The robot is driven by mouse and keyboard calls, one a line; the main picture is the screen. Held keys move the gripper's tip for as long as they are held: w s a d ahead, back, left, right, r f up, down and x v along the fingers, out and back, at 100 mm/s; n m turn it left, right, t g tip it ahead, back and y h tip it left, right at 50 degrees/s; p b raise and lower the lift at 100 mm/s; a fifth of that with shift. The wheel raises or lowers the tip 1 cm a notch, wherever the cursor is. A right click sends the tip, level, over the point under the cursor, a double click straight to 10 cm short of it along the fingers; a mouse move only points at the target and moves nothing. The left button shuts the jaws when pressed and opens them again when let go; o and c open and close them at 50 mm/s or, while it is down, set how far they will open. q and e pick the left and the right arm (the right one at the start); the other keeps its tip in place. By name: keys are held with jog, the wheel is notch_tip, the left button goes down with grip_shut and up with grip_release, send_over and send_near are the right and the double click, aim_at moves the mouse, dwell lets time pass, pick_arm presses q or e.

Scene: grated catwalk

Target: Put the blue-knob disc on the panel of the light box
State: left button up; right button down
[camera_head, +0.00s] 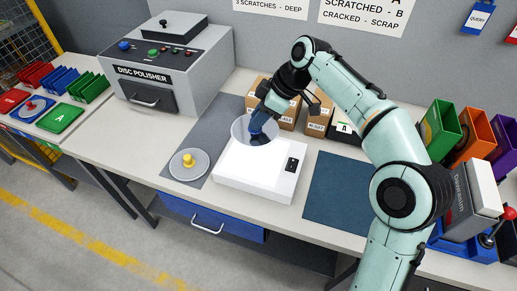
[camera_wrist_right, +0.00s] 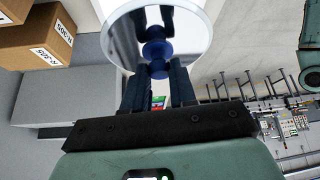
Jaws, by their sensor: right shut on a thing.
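The blue-knob disc (camera_head: 239,130) is a shiny grey disc over the back left part of the light box (camera_head: 257,188), whose white panel (camera_head: 245,168) is lit. The gap between disc and panel cannot be judged. My right gripper (camera_head: 259,122) is shut on the disc's blue knob. In the right wrist view the fingers (camera_wrist_right: 158,75) grip the blue knob (camera_wrist_right: 158,48), with the mirror-like disc (camera_wrist_right: 195,30) beyond it. The gripper hides part of the disc in the head view. My left gripper is not in view.
A yellow-knob disc (camera_head: 189,163) lies on the grey mat (camera_head: 212,155) left of the light box. Cardboard boxes (camera_head: 283,112) stand behind it. The dark blue mat (camera_head: 335,182) to the right is bare where visible. The disc polisher (camera_head: 165,75) stands back left; coloured bins (camera_head: 440,130) stand right.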

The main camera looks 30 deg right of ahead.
aim_at(261, 129)
notch_tip(261, 129, down, 6)
jog(key=shift+w+r+b, duration=0.1)
jog(key=shift+b, duration=0.45)
jog(key=shift+f+b, duration=0.4)
jog(key=shift+f, duration=2.15)
jog(key=shift+f, duration=0.2)
jog(key=c, duration=0.9)
grip_release()
jog(key=shift+r, duration=0.1)
jog(key=shift+r, duration=0.1)
jog(key=p+v, duration=0.1)
jog(key=v, duration=1.1)
jog(key=shift+p, duration=0.3)
